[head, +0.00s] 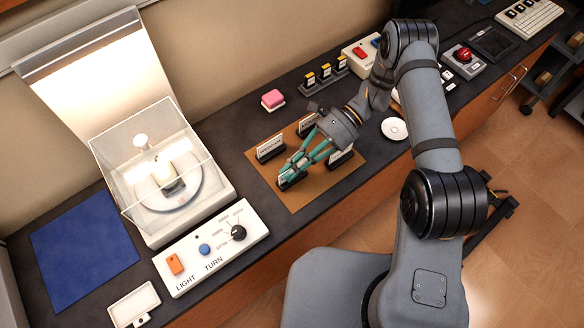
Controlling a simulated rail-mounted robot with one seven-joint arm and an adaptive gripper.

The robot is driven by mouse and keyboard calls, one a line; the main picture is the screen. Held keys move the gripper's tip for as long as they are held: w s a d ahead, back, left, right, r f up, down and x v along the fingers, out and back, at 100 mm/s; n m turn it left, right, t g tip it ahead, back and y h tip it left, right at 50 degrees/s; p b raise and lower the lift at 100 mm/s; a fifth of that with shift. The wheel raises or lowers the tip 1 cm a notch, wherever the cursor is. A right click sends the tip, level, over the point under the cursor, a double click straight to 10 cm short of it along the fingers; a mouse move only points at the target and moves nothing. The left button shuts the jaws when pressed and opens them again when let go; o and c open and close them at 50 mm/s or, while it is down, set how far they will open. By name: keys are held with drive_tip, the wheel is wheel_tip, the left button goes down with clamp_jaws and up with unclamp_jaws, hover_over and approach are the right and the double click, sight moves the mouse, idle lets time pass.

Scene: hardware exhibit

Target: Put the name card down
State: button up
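My gripper (289,171), with teal fingers, reaches down and left over the brown mat (298,200). Its fingertips are at a small dark-and-white name card (291,182) near the mat's left-front part. The fingers partly cover this card. I cannot tell whether they are closed on it or whether it touches the mat. Another name card (270,147) stands at the mat's back left. One more (308,124) is at the back, partly behind my gripper, and another (341,158) is at the right, partly hidden by the fingers.
A clear display case (163,170) with a lit turntable stands left, behind a white control panel (212,247). A blue mat (84,250) lies far left. A pink block (272,99) is behind the brown mat, and a white round dish (394,129) is to its right. The mat's front is bare.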

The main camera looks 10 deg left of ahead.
drive_tip(key=shift+r, duration=0.2)
drive_tip(key=b+v, duration=0.2)
drive_tip(key=v, duration=0.4)
drive_tip(key=shift+w+f, duration=0.1)
drive_tip(key=shift+f, duration=0.1)
drive_tip(key=shift+v, duration=0.75)
drive_tip(key=shift+r, duration=0.15)
